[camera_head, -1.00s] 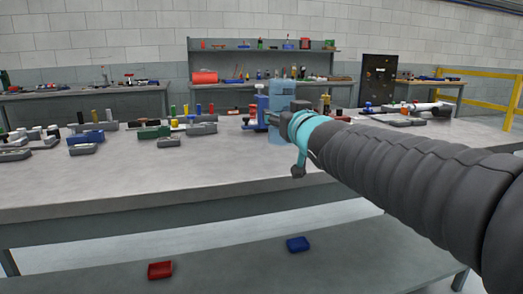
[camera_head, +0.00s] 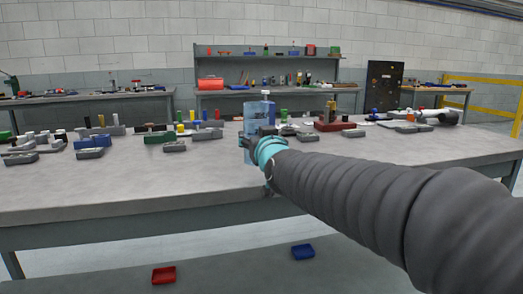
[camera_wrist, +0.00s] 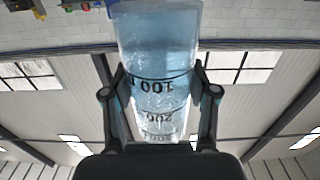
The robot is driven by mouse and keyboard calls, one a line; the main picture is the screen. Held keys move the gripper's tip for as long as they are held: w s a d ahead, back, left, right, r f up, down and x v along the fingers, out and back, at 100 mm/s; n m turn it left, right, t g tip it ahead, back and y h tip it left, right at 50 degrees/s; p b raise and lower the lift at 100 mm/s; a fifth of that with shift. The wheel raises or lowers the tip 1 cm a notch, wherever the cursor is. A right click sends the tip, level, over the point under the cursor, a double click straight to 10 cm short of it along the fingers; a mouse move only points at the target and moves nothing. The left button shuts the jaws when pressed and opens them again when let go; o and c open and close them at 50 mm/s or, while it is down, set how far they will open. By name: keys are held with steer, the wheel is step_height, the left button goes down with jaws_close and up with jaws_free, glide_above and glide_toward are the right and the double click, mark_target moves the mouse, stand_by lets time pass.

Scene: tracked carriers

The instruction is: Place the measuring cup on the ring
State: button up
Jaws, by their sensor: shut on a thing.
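The measuring cup (camera_head: 256,120) is clear, bluish and marked with numbers. In the head view it is about upright over the near bench, and I cannot tell its height above the top. The cup also fills the upper middle of the wrist view (camera_wrist: 158,45), with its numbers upside down. My gripper (camera_head: 258,141) is shut on it, a finger on each side in the wrist view (camera_wrist: 160,95). My arm comes in from the right. I cannot make out the ring in either view.
The near bench (camera_head: 120,187) has a clear front strip. Grey, green and blue blocks with pegs stand along its back left. A dark red block (camera_head: 340,125) stands to the right of the cup. A red tray (camera_head: 164,275) and a blue tray (camera_head: 302,251) lie on the lower shelf.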

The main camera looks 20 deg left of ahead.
steer(key=shift+f, duration=2.05)
steer(key=shift+f+b, duration=0.1)
steer(key=shift+b, duration=0.2)
steer(key=shift+f, duration=0.1)
steer(key=o, duration=1.3)
steer(key=shift+c, duration=0.2)
steer(key=shift+r, duration=0.2)
steer(key=v, duration=1.2)
steer(key=shift+b, duration=0.45)
